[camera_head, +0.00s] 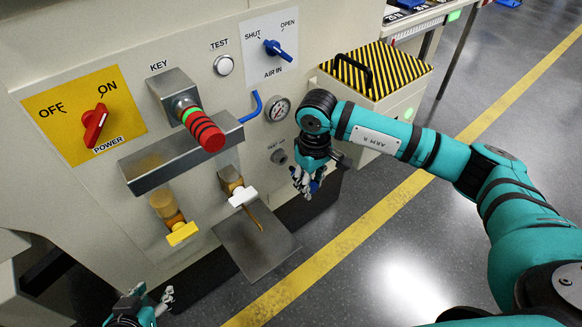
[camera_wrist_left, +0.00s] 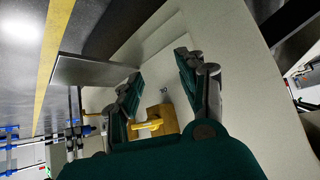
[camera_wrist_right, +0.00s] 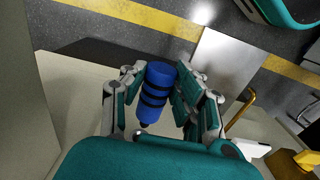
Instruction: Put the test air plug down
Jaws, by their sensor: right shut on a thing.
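The test air plug, a blue cylinder with black bands (camera_wrist_right: 157,92), is held between the fingers of my right gripper (camera_wrist_right: 155,98) in the right wrist view. In the head view my right gripper (camera_head: 308,182) is in front of the machine, right of the small grey port (camera_head: 278,157), and mostly hides the plug, with a bit of blue showing. The plug looks clear of the port. My left gripper (camera_wrist_left: 160,82) is open and empty in the left wrist view, with its fingers spread; it also shows at the bottom left of the head view (camera_head: 152,301).
A grey metal plate (camera_head: 243,256) juts out low from the machine, left of my right gripper. A box with a striped lid (camera_head: 402,72) stands at right. The floor at right is clear.

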